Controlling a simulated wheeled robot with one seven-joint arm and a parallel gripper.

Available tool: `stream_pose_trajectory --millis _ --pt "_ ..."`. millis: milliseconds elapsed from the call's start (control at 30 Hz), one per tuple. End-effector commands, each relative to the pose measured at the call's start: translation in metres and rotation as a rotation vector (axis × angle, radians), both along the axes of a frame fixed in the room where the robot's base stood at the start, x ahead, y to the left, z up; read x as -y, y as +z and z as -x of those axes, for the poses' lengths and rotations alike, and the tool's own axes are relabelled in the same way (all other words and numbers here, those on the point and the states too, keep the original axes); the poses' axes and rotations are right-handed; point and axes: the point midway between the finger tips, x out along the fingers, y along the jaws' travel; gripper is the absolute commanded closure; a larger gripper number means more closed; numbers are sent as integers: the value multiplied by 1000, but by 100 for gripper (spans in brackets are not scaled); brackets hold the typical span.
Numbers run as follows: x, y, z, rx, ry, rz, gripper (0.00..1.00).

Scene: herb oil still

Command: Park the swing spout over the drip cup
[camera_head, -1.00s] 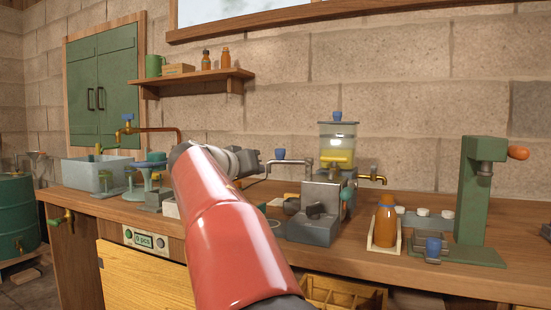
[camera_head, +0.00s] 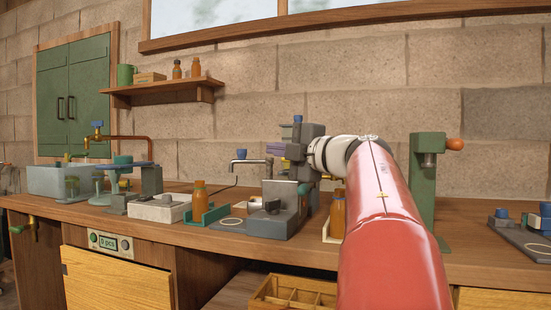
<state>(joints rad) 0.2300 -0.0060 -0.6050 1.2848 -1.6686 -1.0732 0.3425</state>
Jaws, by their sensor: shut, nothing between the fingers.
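A thin grey metal pipe with a blue knob, which looks like the swing spout (camera_head: 254,161), stands behind the grey block unit, left of my gripper. Its left end bends down; its right end meets the area behind my gripper. My gripper (camera_head: 287,150) is at the end of the red and white arm, raised over the bench, to the right of the spout and apart from its knob. The fingers are small and dark here; they appear shut and empty. My gripper and arm largely hide the glass vessel behind. I cannot pick out the drip cup with certainty.
A grey block unit (camera_head: 274,213) stands below my gripper. An orange bottle (camera_head: 199,198) sits in a green holder to its left; another orange bottle (camera_head: 338,216) stands close to my arm. A green press (camera_head: 428,180) rises at right. A shelf (camera_head: 165,91) hangs on the wall.

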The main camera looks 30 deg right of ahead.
Motion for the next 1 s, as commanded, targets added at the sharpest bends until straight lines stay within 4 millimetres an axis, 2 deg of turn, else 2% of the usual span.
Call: stream_pose_trajectory --millis 133,267,367,733,800,1000 --pt "-6 -11 9 -42 58 54 100" --pt "-10 -12 1 -47 68 61 100" --pt "-15 -12 -15 -48 67 60 100" --pt "-38 -12 -90 -47 66 58 100" --pt "-29 -11 -99 -47 61 58 100" --pt "-20 -10 -116 -45 63 58 100"
